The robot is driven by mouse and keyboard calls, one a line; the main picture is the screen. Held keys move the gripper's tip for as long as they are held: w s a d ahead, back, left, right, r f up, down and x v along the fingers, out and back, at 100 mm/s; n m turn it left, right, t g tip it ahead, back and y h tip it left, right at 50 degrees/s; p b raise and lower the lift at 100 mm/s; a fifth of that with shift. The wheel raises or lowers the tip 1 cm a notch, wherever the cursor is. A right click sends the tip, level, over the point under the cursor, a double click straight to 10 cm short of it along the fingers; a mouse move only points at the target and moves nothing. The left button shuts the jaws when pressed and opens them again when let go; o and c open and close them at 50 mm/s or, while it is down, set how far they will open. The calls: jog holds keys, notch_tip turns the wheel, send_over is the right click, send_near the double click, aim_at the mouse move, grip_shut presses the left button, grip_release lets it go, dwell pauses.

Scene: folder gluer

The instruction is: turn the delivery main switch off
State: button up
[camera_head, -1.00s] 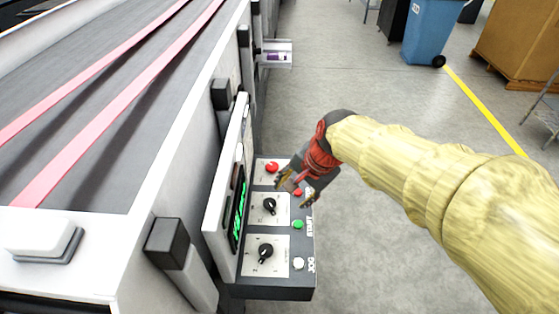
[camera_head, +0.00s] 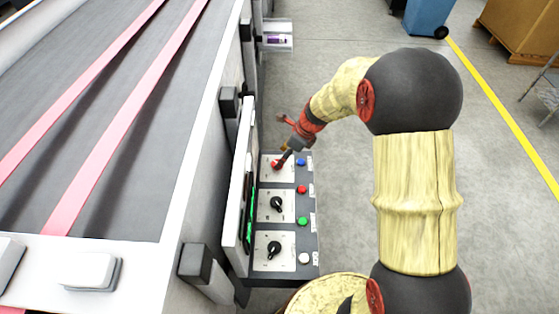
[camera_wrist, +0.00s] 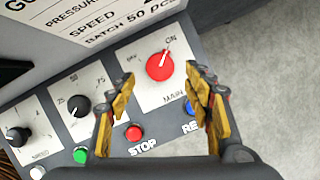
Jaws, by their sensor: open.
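The main switch is a red rotary knob (camera_wrist: 160,65) on a white plate marked MAIN at the far end of the control panel (camera_head: 293,264). In the wrist view its white pointer line is turned toward the ON mark. The knob also shows in the head view (camera_head: 275,165), partly covered by my gripper. My gripper (camera_wrist: 160,95) is open, with yellow and dark fingers. In the wrist view the knob appears between and beyond the fingertips. In the head view my gripper (camera_head: 281,160) is right at the knob; I cannot tell whether it touches.
Two black dials (camera_head: 277,203) and (camera_head: 274,249) share the panel with red STOP (camera_head: 302,189), blue (camera_head: 301,162), green (camera_head: 303,222) and white (camera_head: 304,258) buttons. A screen (camera_head: 250,215) stands upright along the panel's left side.

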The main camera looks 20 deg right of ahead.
jog(key=shift+x, duration=2.15)
jog(key=c, duration=1.1)
